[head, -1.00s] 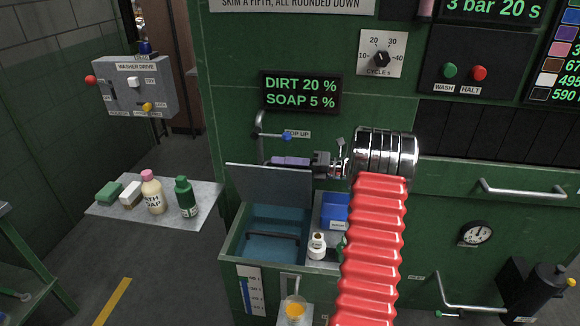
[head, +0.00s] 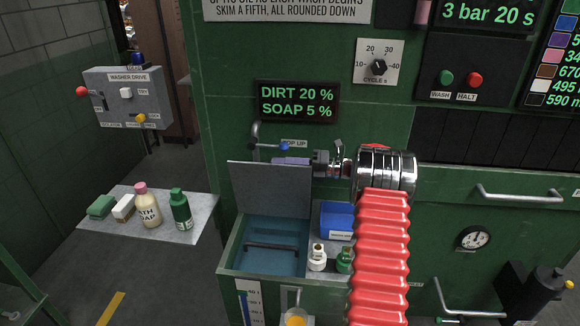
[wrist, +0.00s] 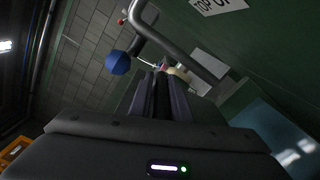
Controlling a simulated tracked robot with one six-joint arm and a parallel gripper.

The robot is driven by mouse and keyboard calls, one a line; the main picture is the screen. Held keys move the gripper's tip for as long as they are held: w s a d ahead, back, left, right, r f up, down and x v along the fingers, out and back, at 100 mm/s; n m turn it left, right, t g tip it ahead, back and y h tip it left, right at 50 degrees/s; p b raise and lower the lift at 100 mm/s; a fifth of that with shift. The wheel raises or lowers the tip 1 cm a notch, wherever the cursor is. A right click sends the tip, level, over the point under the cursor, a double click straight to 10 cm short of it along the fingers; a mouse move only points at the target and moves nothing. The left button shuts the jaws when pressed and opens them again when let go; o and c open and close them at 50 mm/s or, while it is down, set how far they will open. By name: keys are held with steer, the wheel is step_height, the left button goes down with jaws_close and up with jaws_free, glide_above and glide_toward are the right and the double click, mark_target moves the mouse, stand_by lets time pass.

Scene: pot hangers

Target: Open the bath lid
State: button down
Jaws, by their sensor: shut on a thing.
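The bath lid (head: 270,188) is a grey panel, raised nearly upright at the back of the open bath (head: 285,232). Blue-green liquid and a dark bar show inside the bath. My gripper (head: 284,161) is at the lid's top edge, reaching in from the right. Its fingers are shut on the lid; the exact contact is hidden. In the wrist view the closed fingers (wrist: 163,95) point away, with the held part hidden between them.
A top-up pipe with a blue knob (head: 284,146) is just above my gripper; the knob also shows in the wrist view (wrist: 118,62). A blue box (head: 337,218) and small bottles (head: 317,258) stand right of the bath. A side shelf (head: 185,230) holds soaps and bottles.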

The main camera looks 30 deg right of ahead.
steer(key=shift+s+d+f, duration=0.1)
steer(key=shift+f, duration=0.4)
steer(key=c, duration=1.9)
jaws_free()
steer(key=shift+o, duration=0.9)
steer(key=shift+r, duration=0.2)
steer(key=v, duration=1.3)
steer(key=shift+d, duration=0.3)
steer(key=shift+s, duration=0.25)
